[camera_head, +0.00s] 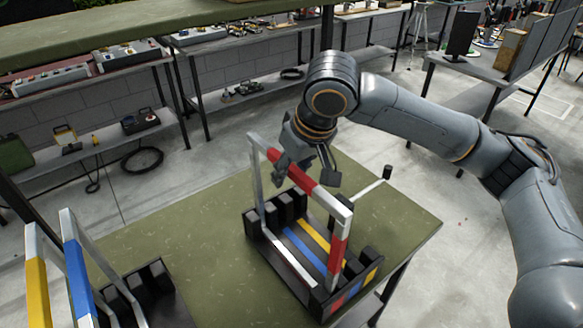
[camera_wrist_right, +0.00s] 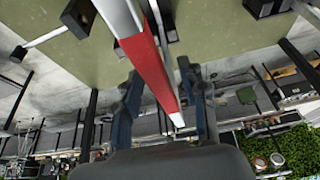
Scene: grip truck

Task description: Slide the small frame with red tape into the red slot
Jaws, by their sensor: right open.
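The small frame with red tape (camera_head: 303,179) is silver with red bands and stands upright in the black slotted rack (camera_head: 253,224) on the green table. Its lower bar lies along the rack's left side, in line with the red mark (camera_head: 337,306) on the rack's front; I cannot tell whether it is fully seated. Blue and yellow stripes lie bare to its right. My right gripper (camera_head: 308,176) is open at the frame's top bar. In the right wrist view the red-taped bar (camera_wrist_right: 150,68) runs between the open fingers (camera_wrist_right: 166,100). My left gripper is out of view.
A second black rack (camera_head: 155,290) at the lower left stands beside frames with yellow tape (camera_head: 37,285) and blue tape (camera_head: 77,275). A thin silver rod with a black end (camera_head: 387,172) shows behind the frame. The green table (camera_head: 200,235) is clear between the racks.

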